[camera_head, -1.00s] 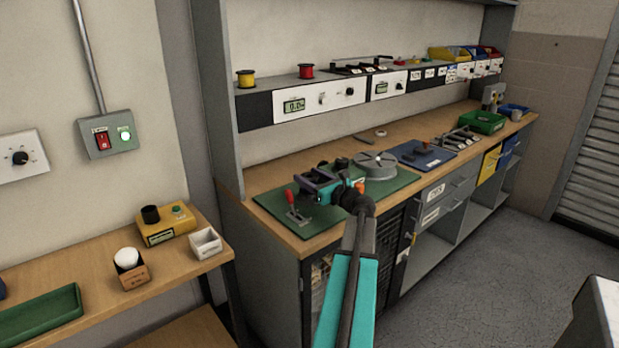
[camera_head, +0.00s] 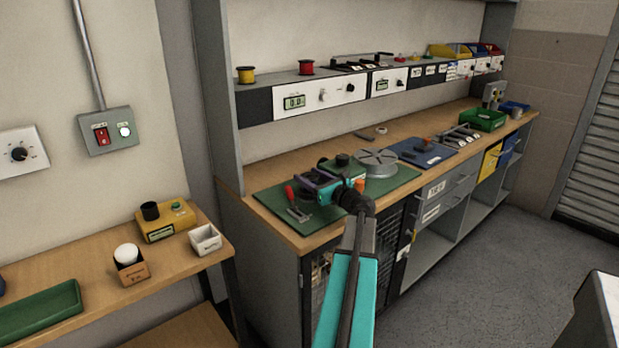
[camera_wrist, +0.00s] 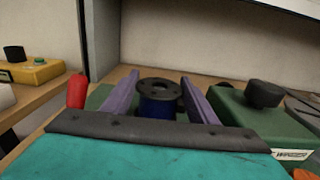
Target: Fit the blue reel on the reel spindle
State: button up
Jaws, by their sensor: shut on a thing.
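The blue reel (camera_wrist: 157,105), with a dark round flange on top, is between the two purple fingers of my gripper (camera_wrist: 159,98) in the wrist view. My gripper is shut on it. In the head view my gripper (camera_head: 311,178) is over the left part of the green mat (camera_head: 325,212), and the reel cannot be made out clearly there. I cannot pick out the reel spindle in either view. The green winder box (camera_wrist: 262,118) with a black knob stands just right of my gripper in the wrist view.
A red-handled lever (camera_head: 289,192) stands close on the left of my gripper. A grey round plate (camera_head: 376,161) is to the right on the mat, and a blue mat (camera_head: 420,153) lies beyond it. A shelf with panels runs along the back.

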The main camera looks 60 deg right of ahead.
jog(key=shift+f+b, duration=0.4)
jog(key=shift+f, duration=0.4)
dwell(0.4)
jog(key=o, duration=1.5)
jog(key=shift+r+p, duration=2)
jog(key=shift+r, duration=0.5)
jog(key=shift+s, duration=0.1)
